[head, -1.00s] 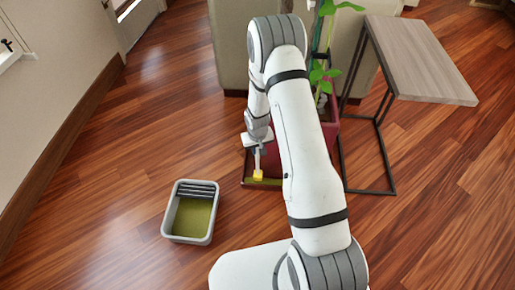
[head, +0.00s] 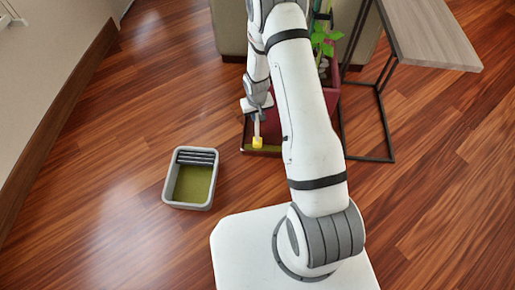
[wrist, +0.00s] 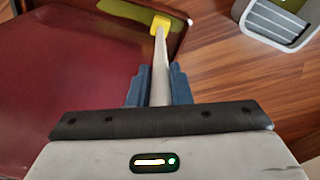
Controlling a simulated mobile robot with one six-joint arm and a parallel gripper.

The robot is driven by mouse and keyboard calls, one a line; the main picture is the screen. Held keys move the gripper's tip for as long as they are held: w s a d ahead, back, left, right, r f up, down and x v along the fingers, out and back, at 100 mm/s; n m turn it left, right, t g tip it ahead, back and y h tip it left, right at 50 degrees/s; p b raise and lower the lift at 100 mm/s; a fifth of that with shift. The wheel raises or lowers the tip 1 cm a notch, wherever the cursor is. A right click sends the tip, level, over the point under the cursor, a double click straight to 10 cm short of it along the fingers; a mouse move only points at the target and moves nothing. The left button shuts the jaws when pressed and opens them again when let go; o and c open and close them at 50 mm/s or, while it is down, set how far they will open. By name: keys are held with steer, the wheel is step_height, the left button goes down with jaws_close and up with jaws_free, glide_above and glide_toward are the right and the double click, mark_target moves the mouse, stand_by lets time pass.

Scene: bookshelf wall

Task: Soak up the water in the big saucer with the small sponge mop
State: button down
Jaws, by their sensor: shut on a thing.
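My gripper (wrist: 150,85) is shut on the pale handle of the small sponge mop (wrist: 158,62). In the head view the gripper (head: 258,108) is above the front left part of the big saucer (head: 273,153). The mop's yellow sponge head (head: 257,143) is at the saucer's front strip, over greenish water. I cannot tell whether it touches the water. The wrist view also shows the yellow head (wrist: 160,22) beside the greenish strip. A dark red pot (head: 274,118) stands in the saucer, partly hidden by my arm.
A grey bucket (head: 206,207) with a ribbed wringer and greenish liquid stands on the floor to the left. A side table (head: 425,35) with a dark metal frame is at the right. A sofa (head: 228,40) is behind. Floor between bucket and saucer is clear.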

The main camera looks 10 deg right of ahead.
mark_target(257, 119)
steer(key=shift+f+b, duration=1.25)
steer(key=shift+f, duration=0.35)
steer(key=shift+r, duration=0.15)
steer(key=shift+b, duration=0.55)
stand_by(2.3)
stand_by(1.2)
